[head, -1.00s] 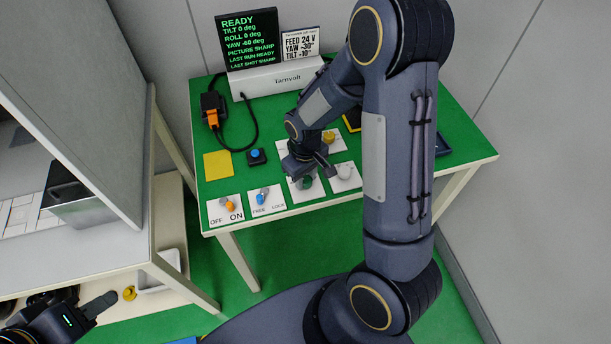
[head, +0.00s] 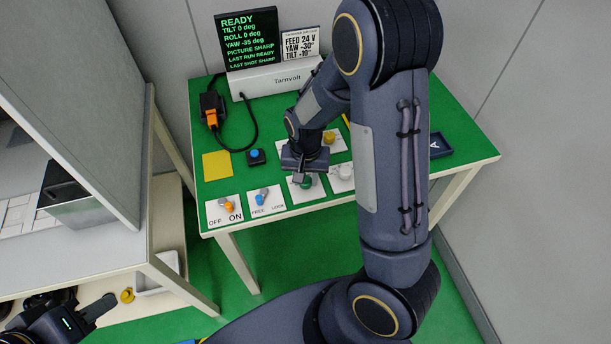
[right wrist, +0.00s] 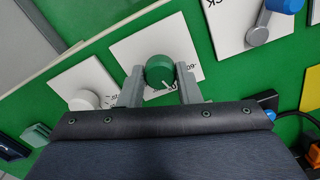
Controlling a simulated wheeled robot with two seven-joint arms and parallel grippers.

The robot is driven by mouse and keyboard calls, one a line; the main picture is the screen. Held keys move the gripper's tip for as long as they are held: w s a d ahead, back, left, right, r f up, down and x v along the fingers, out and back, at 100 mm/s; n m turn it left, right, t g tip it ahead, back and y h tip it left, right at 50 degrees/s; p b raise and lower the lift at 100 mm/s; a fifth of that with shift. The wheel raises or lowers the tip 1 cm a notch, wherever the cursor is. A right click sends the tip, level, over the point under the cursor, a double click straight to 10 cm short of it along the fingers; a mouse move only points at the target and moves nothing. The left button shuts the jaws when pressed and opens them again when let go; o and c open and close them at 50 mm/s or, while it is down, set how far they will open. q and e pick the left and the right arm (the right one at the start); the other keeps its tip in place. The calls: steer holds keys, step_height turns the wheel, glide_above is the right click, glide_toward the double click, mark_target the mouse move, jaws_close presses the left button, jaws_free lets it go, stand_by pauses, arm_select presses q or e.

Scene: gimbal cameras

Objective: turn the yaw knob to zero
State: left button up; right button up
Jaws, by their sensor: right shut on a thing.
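The green knob (head: 306,183) stands on a white plate near the front edge of the green table. In the right wrist view the knob (right wrist: 159,68) has a white pointer line and sits between the two grey fingers. My right gripper (right wrist: 160,78) is shut on it. In the head view my right gripper (head: 303,176) partly hides the knob and its plate. The black screen (head: 250,38) reads READY, tilt 0, roll 0 and yaw -35 deg. My left gripper (head: 97,309) is at the lower left, away from the table; its jaw opening is unclear.
Left are the FREE/LOCK switch (head: 262,197) and OFF/ON switch (head: 228,205). A blue button (head: 255,154) and yellow square (head: 217,165) lie behind these.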

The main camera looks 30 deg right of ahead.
steer(key=shift+r+m, duration=0.1)
steer(key=shift+m, duration=1.1)
steer(key=o, duration=1)
steer(key=shift+c, duration=0.2)
step_height(320, 180, up, 7)
steer(key=shift+r+p, duration=0.15)
steer(key=shift+p, duration=0.4)
steer(key=shift+r, duration=0.2)
